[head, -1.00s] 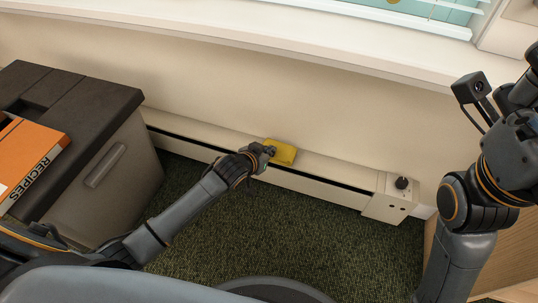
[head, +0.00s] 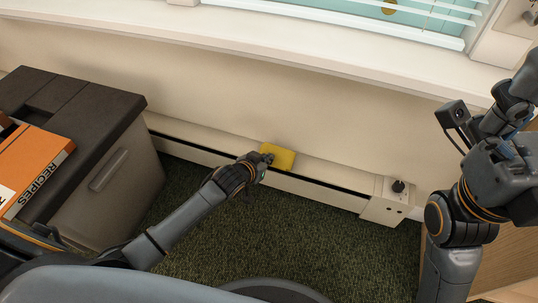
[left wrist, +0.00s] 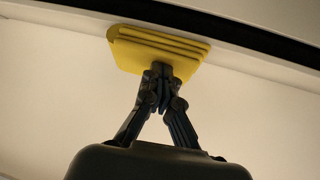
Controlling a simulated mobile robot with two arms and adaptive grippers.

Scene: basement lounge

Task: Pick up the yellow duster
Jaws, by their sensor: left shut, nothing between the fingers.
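The yellow duster (head: 281,157) lies on top of the low cream baseboard heater, against the wall, in the middle of the head view. In the left wrist view the duster (left wrist: 157,47) shows as a layered yellow block just beyond my fingertips. My left gripper (head: 266,159) is at the duster's left end, and it also shows in the left wrist view (left wrist: 162,80). Its fingers are shut with nothing between them. The tips overlap the duster's near edge in the picture; I cannot tell whether they touch it. My right arm stands at the right, with no fingers visible.
The baseboard heater (head: 330,192) runs along the wall, with a dark knob (head: 398,186) at its right end. A grey cabinet (head: 120,165) bearing an orange recipes book (head: 38,165) stands at left. A window sill (head: 330,58) juts out above. Green carpet (head: 300,240) lies clear below.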

